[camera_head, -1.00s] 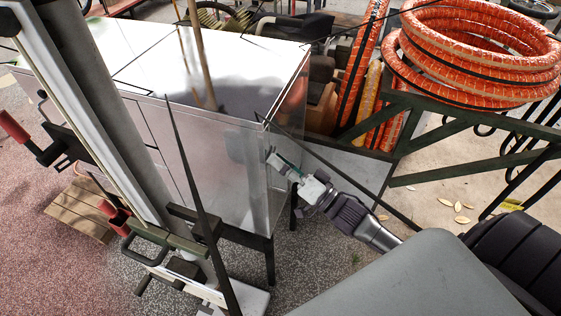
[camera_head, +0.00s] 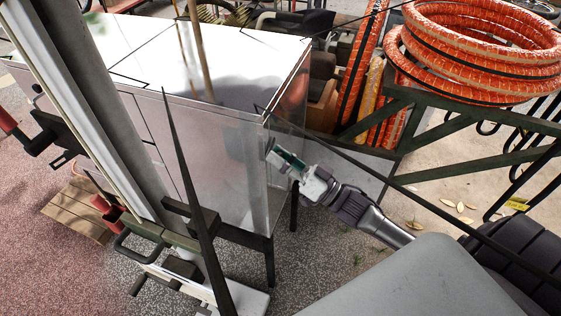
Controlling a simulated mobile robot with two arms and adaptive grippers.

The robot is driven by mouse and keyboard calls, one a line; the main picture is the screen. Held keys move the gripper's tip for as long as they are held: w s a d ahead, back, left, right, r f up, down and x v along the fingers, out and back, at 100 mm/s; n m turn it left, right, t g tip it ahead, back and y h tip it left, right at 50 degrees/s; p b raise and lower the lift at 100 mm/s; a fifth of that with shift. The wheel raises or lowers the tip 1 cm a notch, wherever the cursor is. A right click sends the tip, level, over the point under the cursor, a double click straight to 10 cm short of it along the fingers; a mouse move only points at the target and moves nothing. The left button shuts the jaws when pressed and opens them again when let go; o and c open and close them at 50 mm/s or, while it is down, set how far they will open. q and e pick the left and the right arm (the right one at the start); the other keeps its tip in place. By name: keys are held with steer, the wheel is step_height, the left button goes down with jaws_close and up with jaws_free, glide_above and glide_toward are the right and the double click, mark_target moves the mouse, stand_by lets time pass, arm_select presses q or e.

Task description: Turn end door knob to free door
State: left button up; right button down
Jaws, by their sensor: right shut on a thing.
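The compressor's large metal cabinet (camera_head: 215,150) fills the middle left, with a shiny top and a pale end panel facing me. The end door looks closed; its outline is hard to make out. My right gripper (camera_head: 274,154) comes in from the lower right and is at the right part of the end panel. Its fingers are shut on a small part there, most likely the end door knob, which the fingers hide. My left gripper is not in view.
Coiled orange hoses (camera_head: 475,50) lie on a dark green metal frame (camera_head: 470,160) at the right. A white and dark post (camera_head: 85,110) crosses the left. A wooden pallet (camera_head: 78,212) lies on the ground at the left.

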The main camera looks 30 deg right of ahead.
steer(key=n+y+b, duration=0.1)
steer(key=n, duration=0.1)
steer(key=n+g+y+b, duration=0.1)
steer(key=n, duration=0.2)
steer(key=shift+f+n+g+y, duration=0.2)
steer(key=shift+n+g+y, duration=0.1)
steer(key=n+g+y+b, duration=0.1)
steer(key=n, duration=0.1)
steer(key=n+g+y+b, duration=0.1)
steer(key=n, duration=0.2)
steer(key=n+g+y+b, duration=0.1)
steer(key=n+g+b, duration=0.1)
steer(key=n, duration=0.3)
steer(key=shift+a+r+n+g+y+b, duration=0.1)
steer(key=shift+n+g+y+b, duration=0.25)
steer(key=shift+n+g, duration=1.05)
steer(key=shift+s+n+t, duration=0.1)
steer(key=shift+n+t, duration=0.3)
steer(key=shift+n, duration=0.3)
steer(key=c, duration=0.9)
jaws_free()
steer(key=shift+o, duration=0.2)
